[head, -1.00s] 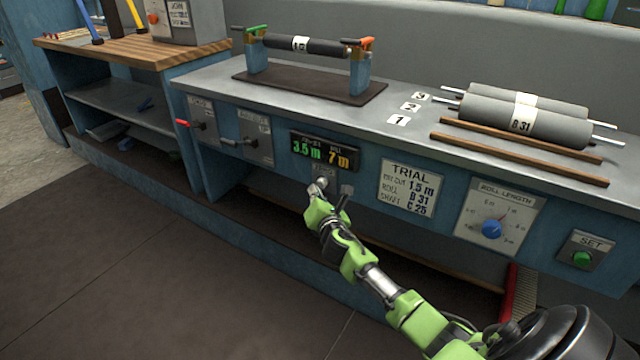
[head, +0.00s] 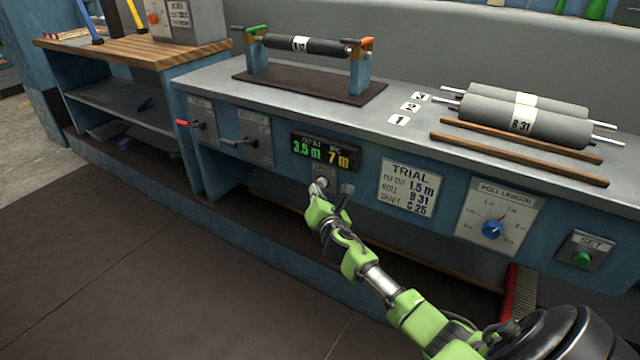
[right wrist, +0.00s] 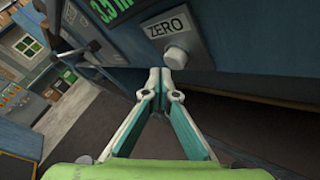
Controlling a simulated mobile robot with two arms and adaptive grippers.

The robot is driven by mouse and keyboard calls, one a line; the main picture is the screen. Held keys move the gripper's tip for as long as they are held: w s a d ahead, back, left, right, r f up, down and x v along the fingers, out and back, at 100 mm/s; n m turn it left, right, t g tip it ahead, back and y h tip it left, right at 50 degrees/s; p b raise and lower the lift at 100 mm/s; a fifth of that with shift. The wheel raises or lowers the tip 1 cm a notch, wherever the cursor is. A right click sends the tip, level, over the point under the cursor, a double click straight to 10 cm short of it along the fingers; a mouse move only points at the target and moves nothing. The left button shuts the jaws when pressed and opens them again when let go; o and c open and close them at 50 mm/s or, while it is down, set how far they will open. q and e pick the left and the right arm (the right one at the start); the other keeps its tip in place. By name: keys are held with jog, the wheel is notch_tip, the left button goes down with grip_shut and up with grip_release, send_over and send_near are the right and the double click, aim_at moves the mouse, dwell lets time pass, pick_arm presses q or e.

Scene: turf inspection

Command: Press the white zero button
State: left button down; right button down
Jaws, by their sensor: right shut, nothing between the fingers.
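The white zero button (right wrist: 176,57) is a round knob under the word ZERO on a small grey plate (right wrist: 165,30) in the right wrist view. In the head view this plate (head: 325,171) sits below the digital display, and my gripper partly covers it. My right gripper (right wrist: 159,76) is shut and empty, its fingertips just below and left of the button in the right wrist view. Whether they touch it I cannot tell. My right gripper also shows in the head view (head: 319,188), in front of the plate. My left gripper is not in view.
A trial card (head: 409,188), a roll length dial (head: 492,230) and a green SET button (head: 582,258) are to the right. Levers (head: 240,142) are to the left. The bench top (head: 390,90) juts out above.

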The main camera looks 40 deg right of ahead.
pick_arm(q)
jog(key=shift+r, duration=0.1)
pick_arm(e)
jog(key=shift+w+d, duration=0.1)
jog(key=shift+d, duration=0.2)
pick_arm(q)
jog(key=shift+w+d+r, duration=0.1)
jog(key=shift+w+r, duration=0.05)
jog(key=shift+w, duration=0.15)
pick_arm(e)
jog(key=shift+w+d, duration=0.25)
jog(key=shift+d, duration=0.3)
dwell(0.5)
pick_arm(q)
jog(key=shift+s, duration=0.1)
pick_arm(e)
jog(key=shift+a, duration=0.1)
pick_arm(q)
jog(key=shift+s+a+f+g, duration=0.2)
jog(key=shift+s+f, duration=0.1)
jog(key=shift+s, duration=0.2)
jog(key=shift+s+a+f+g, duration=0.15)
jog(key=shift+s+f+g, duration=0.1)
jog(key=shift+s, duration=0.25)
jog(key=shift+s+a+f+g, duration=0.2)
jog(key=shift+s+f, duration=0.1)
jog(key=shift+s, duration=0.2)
pick_arm(e)
jog(key=shift+s+a, duration=0.45)
jog(key=shift+a, duration=0.35)
